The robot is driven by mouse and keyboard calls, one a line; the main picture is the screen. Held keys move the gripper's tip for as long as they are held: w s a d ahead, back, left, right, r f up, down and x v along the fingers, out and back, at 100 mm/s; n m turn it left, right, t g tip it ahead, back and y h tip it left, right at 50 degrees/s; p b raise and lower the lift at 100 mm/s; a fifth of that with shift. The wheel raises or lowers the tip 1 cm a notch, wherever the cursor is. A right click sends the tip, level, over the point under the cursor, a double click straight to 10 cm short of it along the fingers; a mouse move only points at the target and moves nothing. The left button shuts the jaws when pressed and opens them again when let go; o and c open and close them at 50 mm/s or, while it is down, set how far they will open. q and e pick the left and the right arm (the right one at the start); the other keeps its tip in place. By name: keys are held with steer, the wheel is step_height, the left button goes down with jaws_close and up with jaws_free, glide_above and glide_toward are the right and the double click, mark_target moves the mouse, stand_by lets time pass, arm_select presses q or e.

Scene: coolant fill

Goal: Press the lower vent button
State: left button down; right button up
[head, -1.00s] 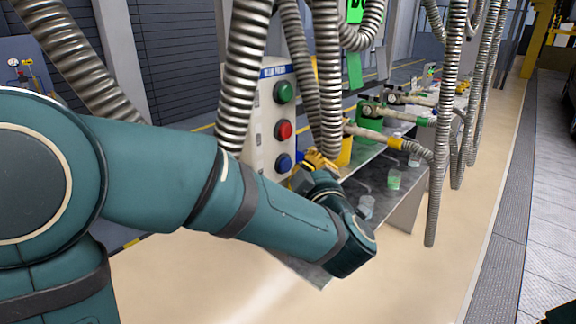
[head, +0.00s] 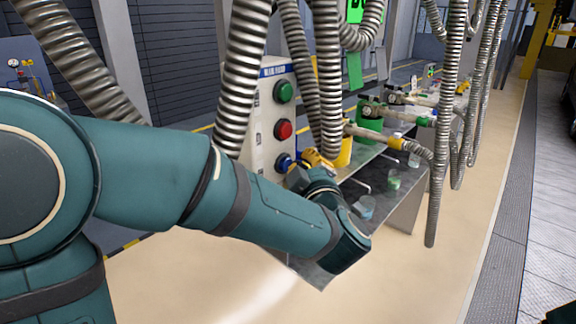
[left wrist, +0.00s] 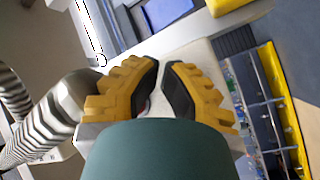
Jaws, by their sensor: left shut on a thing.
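A pale upright panel (head: 259,140) in the head view carries three round buttons in a column: green (head: 284,92), red (head: 283,130) and, lowest, blue (head: 283,162). No vent label is readable. My left gripper (head: 316,160), with yellow fingers, is just right of the blue button; I cannot tell whether it touches. In the left wrist view its yellow-and-black fingers (left wrist: 161,65) lean together at the tips in front of a pale surface. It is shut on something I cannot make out. My right gripper is not in view.
Ribbed hoses (head: 328,80) hang in front of the panel and the bench. A metal bench (head: 378,172) right of the panel holds a yellow container (head: 344,151), a green container (head: 368,128) and small cups. The floor in front of the bench is clear.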

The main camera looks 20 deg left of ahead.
arm_select(q)
steer(key=shift+w+a, duration=0.15)
steer(key=shift+a, duration=0.35)
stand_by(0.7)
steer(key=shift+d, duration=0.15)
steer(key=shift+s+d, duration=0.3)
steer(key=shift+d, duration=0.4)
steer(key=shift+d, duration=0.1)
steer(key=shift+s+d+b, duration=0.1)
steer(key=shift+s+d, duration=0.2)
steer(key=shift+d, duration=0.45)
steer(key=shift+s+d+b, duration=0.1)
steer(key=shift+s+d, duration=0.15)
steer(key=shift+d, duration=0.55)
steer(key=shift+s+d+b, duration=0.1)
steer(key=shift+s+d, duration=0.2)
steer(key=shift+d, duration=0.45)
